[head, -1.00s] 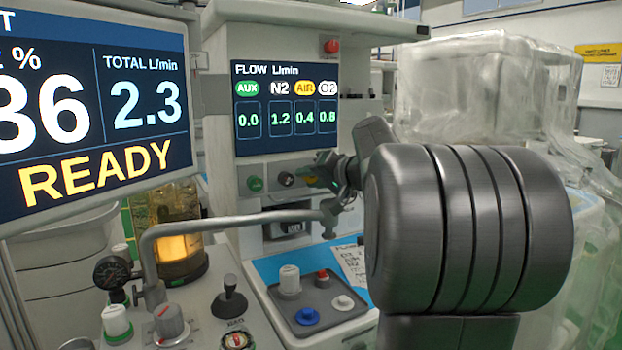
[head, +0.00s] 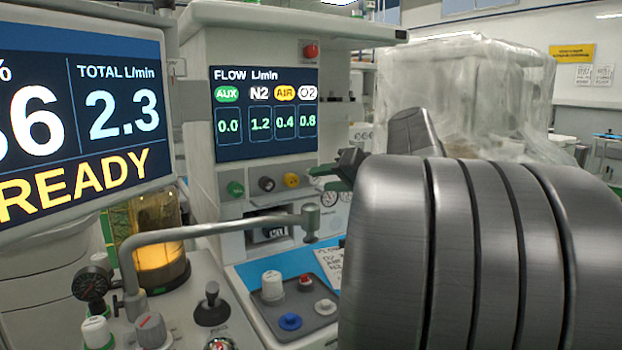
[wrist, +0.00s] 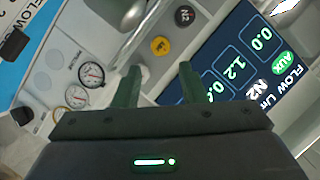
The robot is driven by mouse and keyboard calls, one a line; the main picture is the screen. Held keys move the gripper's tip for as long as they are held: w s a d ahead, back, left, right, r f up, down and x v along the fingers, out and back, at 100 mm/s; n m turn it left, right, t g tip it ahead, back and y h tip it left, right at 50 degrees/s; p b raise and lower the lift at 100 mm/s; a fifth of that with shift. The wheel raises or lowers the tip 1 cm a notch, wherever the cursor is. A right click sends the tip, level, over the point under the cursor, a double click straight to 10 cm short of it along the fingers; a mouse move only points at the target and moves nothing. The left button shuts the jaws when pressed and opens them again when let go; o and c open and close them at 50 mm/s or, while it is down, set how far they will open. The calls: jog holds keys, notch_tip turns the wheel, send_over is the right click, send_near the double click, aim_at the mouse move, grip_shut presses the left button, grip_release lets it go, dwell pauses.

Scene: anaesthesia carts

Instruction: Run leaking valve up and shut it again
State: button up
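The flow screen (head: 265,112) reads AUX 0.0, N2 1.2, AIR 0.4 and O2 0.8. Below it sit a green knob (head: 235,188), a black knob (head: 267,184) and a yellow knob (head: 291,181). My gripper (head: 322,177) is in front of the panel, just right of the yellow knob, and hides the spot below O2. In the wrist view my gripper's green fingers (wrist: 159,69) are spread apart. The yellow knob (wrist: 161,46) lies beyond the fingertips, touching neither. A pale, partly hidden knob-like part (wrist: 146,74) shows beside the left finger. Which valve leaks cannot be told.
A bent metal tube (head: 215,229) crosses in front of the panel's lower part. A large monitor (head: 85,115) reading READY and TOTAL 2.3 stands at left. Two gauges (wrist: 91,75) sit near the knobs. A plastic-wrapped cart (head: 470,95) stands behind my arm.

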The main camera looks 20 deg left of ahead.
aim_at(293, 182)
jog(key=shift+v, duration=1.25)
jog(key=b+x, duration=0.1)
jog(key=x, duration=1.2)
jog(key=shift+w+a, duration=0.2)
jog(key=shift+a, duration=0.2)
